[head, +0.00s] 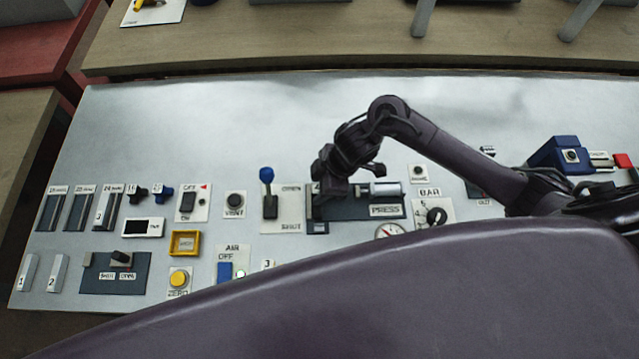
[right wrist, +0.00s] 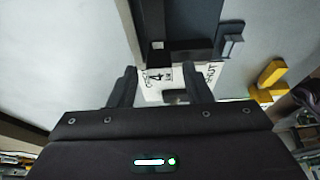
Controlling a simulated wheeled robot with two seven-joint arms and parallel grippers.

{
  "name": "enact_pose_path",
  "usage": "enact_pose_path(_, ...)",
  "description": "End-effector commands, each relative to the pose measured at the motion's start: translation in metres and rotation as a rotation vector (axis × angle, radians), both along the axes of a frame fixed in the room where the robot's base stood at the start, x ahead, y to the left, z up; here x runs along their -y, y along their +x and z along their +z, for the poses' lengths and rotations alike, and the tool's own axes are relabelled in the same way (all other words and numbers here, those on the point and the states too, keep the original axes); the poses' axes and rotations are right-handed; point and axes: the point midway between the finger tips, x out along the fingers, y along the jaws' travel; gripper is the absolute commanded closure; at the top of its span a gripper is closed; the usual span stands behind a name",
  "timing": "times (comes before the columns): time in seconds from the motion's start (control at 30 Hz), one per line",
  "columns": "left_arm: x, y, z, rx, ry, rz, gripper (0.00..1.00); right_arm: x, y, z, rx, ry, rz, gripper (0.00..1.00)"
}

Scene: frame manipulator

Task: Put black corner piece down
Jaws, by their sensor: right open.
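My right gripper (head: 328,190) reaches in from the right and points down over the left end of the press fixture (head: 368,209). In the right wrist view its two fingers (right wrist: 162,88) are spread apart, with a white label marked 4 showing between and beyond them. A small black block (right wrist: 190,50), which looks like the black corner piece, lies just beyond the fingertips against the dark fixture, seemingly apart from them. In the head view the gripper hides this spot, so I cannot tell exactly how the piece sits. My left gripper is not in view.
A blue-knobbed lever (head: 267,176) stands close left of the gripper. A round gauge (head: 391,232) and a rotary knob (head: 436,215) are to the right. A yellow frame (head: 184,243) and several switches fill the left. The panel's back half (head: 230,115) is clear.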

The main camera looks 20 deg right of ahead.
Motion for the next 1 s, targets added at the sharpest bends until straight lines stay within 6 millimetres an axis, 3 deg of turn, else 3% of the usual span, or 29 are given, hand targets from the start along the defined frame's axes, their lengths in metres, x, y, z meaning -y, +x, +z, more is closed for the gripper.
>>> enact_pose_path(0.17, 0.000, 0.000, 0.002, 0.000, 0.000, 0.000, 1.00, 0.003, 0.000, 0.010, 0.003, -0.001, 0.001, 0.55)
enact_pose_path(0.7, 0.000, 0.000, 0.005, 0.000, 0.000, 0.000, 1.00, 0.040, -0.010, 0.105, 0.003, -0.004, 0.000, 0.55)
enact_pose_path(1.0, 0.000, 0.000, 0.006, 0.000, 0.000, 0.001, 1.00, 0.043, -0.012, 0.115, -0.001, 0.000, -0.001, 0.55)
